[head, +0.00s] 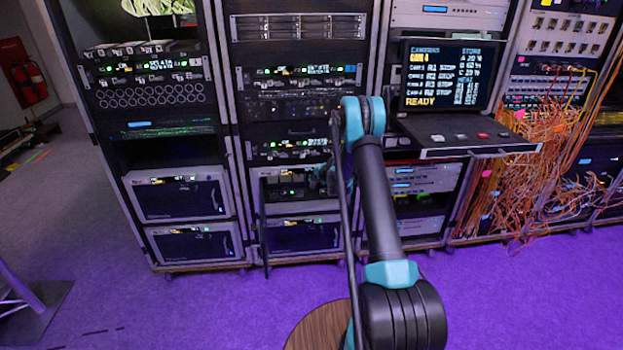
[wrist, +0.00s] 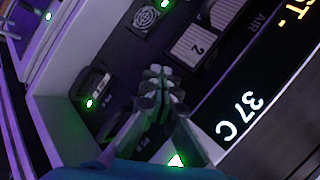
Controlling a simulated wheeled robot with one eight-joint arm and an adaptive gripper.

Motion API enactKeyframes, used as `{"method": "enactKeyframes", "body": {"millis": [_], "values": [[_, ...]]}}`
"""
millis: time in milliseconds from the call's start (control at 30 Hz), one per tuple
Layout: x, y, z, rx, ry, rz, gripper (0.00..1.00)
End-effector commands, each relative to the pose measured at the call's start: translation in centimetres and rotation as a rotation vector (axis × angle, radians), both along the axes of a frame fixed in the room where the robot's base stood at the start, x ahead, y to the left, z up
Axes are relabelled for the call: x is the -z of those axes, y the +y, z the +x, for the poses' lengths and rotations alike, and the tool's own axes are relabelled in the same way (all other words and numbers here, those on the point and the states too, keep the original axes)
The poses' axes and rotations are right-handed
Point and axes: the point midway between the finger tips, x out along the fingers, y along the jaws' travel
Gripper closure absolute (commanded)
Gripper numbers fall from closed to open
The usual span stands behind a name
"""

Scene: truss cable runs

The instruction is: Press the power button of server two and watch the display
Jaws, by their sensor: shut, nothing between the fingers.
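In the wrist view my gripper (wrist: 160,82) is shut and empty, its fingertips in front of a dark server panel. A pale tag marked 2 (wrist: 197,42) sits just beyond the fingertips. A switch-like part (wrist: 97,84) with a green light is left of the fingers. Which part is the power button, and whether the fingers touch the panel, I cannot tell. In the head view my gripper (head: 322,178) is at the middle rack's lower servers, partly hidden by my arm.
A pull-out console screen (head: 441,76) reading "READY" and its keyboard shelf (head: 470,135) jut out right of my arm. Orange cables (head: 530,165) hang at the right rack. The purple floor (head: 200,300) before the left rack is clear. A fire extinguisher (head: 32,82) is far left.

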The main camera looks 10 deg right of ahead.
Motion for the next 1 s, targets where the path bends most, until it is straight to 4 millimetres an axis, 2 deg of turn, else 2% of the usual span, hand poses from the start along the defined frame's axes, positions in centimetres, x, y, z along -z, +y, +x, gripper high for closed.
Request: {"method": "enactKeyframes", "body": {"millis": [1000], "values": [[-0.1,0.0,1.5,0.004,-0.006,0.003,1.0]]}}
